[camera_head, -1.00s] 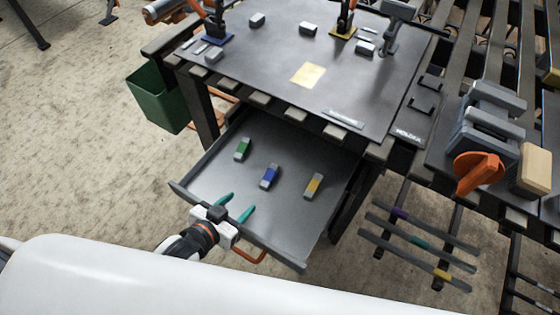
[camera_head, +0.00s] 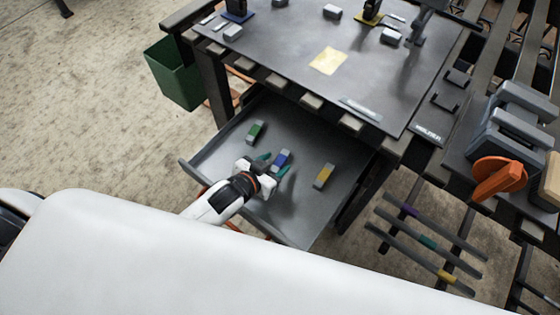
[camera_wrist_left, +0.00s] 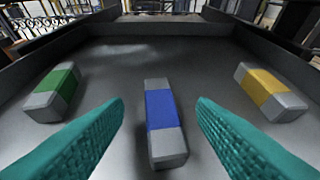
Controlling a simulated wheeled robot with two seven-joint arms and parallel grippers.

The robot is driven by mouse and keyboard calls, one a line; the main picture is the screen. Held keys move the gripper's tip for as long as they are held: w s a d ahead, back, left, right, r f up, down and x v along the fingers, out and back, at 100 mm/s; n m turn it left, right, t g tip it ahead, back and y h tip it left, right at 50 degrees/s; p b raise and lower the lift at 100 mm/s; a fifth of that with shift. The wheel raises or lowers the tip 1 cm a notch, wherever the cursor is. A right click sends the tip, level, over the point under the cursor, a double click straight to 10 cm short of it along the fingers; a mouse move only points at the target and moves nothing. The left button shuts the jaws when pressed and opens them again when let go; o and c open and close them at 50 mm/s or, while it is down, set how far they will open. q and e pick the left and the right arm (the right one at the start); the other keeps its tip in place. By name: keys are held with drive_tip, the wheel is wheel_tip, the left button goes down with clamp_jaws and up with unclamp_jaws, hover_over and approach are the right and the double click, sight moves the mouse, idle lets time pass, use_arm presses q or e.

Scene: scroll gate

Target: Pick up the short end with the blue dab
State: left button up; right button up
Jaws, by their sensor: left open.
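The short end with the blue dab (camera_head: 281,160) is a small grey bar with a blue band, lying in the open drawer (camera_head: 222,163). In the left wrist view the blue-dabbed end (camera_wrist_left: 160,110) lies between the two teal fingers, with space on both sides. My left gripper (camera_head: 270,164) is open over the drawer, its fingertips beside the blue-dabbed end; it also shows in the left wrist view (camera_wrist_left: 160,120). A green-dabbed end (camera_head: 256,132) lies to its left and a yellow-dabbed end (camera_head: 324,176) to its right. My right gripper is not in view.
The dark table (camera_head: 300,85) stands above and behind the drawer, with grey blocks on top. A green bin (camera_head: 178,75) hangs at its left. A vise with an orange handle (camera_head: 498,178) is at the right. Long bars (camera_head: 425,240) rest on a lower rack.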

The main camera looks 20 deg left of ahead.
use_arm(q)
drive_tip(key=shift+x, duration=0.9)
drive_tip(key=shift+s, duration=0.1)
drive_tip(key=shift+c, duration=0.5)
clamp_jaws()
drive_tip(key=shift+r, duration=0.1)
